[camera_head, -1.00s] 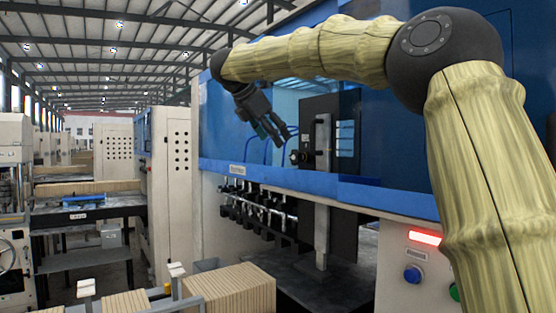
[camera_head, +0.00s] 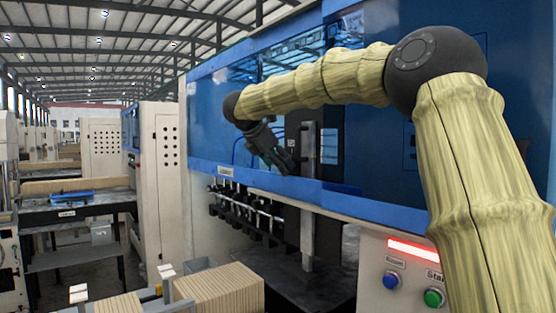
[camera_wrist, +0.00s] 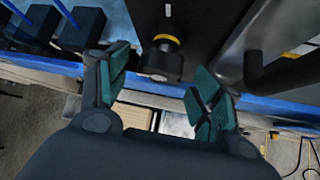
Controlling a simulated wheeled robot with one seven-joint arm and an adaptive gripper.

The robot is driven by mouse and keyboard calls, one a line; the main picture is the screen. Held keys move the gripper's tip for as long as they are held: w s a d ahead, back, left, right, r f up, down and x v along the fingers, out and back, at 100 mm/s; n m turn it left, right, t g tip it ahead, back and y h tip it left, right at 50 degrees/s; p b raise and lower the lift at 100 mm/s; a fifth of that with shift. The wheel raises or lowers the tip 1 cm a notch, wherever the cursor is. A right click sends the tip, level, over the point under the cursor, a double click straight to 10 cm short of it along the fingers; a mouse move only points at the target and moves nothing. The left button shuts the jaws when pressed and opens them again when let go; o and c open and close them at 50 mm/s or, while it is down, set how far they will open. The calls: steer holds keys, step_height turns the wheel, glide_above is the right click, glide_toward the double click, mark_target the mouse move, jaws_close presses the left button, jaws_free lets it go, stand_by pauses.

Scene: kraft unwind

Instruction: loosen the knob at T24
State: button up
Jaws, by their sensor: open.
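A dark round knob (camera_wrist: 160,64) with a yellow collar shows in the wrist view, on a dark upright plate (camera_wrist: 215,22). My gripper (camera_wrist: 162,78) is open, with one green-padded finger to the left of the knob and the other to the right and lower. The knob appears in the gap between the fingertips, and I see no finger touching it. I cannot tell the exact depth between them. In the head view my gripper (camera_head: 284,162) is in front of the machine opening, left of the grey vertical bar, and hides the knob. No T24 label is legible.
The blue machine rail (camera_head: 330,197) runs below my gripper. A grey vertical bar (camera_head: 308,215) stands just right of it. A row of valve-like fittings (camera_head: 245,208) hangs below the rail. A black rod (camera_wrist: 285,72) projects right of the knob. Stacked brown sheets (camera_head: 220,288) lie below.

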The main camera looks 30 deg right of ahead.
steer(key=shift+w+f, duration=0.2)
steer(key=shift+w, duration=0.15)
steer(key=shift+s+r, duration=0.15)
steer(key=shift+s, duration=0.15)
steer(key=c, duration=0.7)
steer(key=shift+w, duration=0.1)
steer(key=c, duration=0.3)
steer(key=shift+f+n+g+b, duration=0.2)
steer(key=shift+n+g+b, duration=0.35)
steer(key=shift+n+g, duration=0.85)
steer(key=shift+c, duration=0.2)
steer(key=shift+m+g, duration=0.4)
steer(key=o, duration=1)
steer(key=shift+w+d, duration=0.1)
steer(key=shift+o, duration=0.2)
steer(key=shift+r, duration=0.15)
